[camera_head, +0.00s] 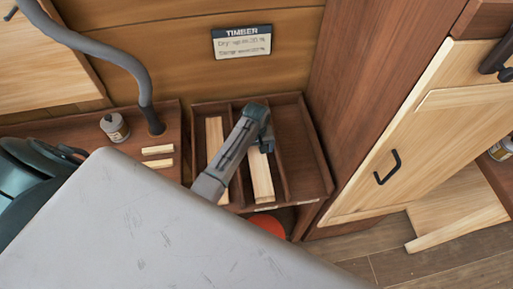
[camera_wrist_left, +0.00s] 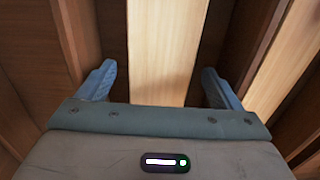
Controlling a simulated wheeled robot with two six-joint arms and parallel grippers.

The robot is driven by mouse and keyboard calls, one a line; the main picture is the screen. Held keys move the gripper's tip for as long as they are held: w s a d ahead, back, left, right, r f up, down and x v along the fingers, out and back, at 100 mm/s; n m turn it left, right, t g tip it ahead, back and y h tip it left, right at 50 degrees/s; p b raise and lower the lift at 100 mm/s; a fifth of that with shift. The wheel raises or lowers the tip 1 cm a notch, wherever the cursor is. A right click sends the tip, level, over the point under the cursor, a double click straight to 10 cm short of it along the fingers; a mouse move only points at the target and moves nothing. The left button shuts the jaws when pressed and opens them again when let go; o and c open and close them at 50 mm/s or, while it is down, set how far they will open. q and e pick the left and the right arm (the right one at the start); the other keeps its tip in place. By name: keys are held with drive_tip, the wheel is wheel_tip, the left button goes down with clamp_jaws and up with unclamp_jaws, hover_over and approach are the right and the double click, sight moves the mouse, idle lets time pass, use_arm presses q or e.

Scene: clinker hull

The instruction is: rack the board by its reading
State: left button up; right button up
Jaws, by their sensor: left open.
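A pale board (camera_head: 261,178) lies lengthwise in the middle compartment of the brown wooden rack (camera_head: 320,178). A second pale board (camera_head: 214,140) lies in the left compartment. The right compartment looks empty. My left gripper (camera_head: 265,144) is over the middle board, hiding part of it. In the left wrist view my left gripper (camera_wrist_left: 158,84) is open, with one finger on each side of the pale board (camera_wrist_left: 166,45) and gaps between. The TIMBER sign (camera_head: 241,42) hangs on the wall; its lines on dry and another grade are blurred. My right gripper is out of view.
Left of the rack, a bench (camera_head: 168,122) carries a small jar (camera_head: 114,127), two short pale strips (camera_head: 158,150) and a grey hose (camera_head: 130,62). A red-orange round thing (camera_head: 268,224) is below the rack. A cabinet door (camera_head: 415,125) stands to the right.

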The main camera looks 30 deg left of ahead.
use_arm(q)
drive_tip(key=shift+r, duration=0.15)
wheel_tip(320, 180, up, 10)
drive_tip(key=b, duration=0.3)
drive_tip(key=shift+r, duration=0.25)
